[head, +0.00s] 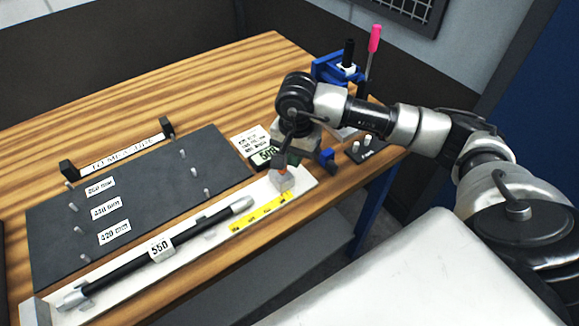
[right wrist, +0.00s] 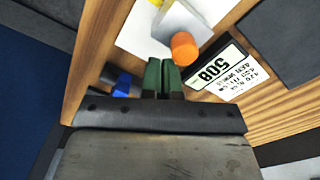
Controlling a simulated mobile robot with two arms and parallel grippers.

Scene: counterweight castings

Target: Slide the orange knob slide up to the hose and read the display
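The hose (head: 130,262), a black tube with grey end fittings and a 550 tag, lies along the white gauge rail (head: 306,182). Its near-left end is at the grey end block. The grey slide (head: 281,182) stands on the rail beyond the hose's right end, with a gap between. Its orange knob (right wrist: 185,47) shows clearly in the right wrist view. The display (right wrist: 212,66) appears to read 508; it also shows in the head view (head: 264,156). My right gripper (right wrist: 162,76) has its green fingers together, empty, just beside the knob. My left gripper is out of view.
A dark board (head: 140,200) with pegs and length labels lies left of the rail. A yellow scale strip (head: 260,211) is on the rail. A blue stand (head: 335,68) with a pink-handled tool (head: 374,40) is at the back. Bare wood (head: 215,85) lies behind the board.

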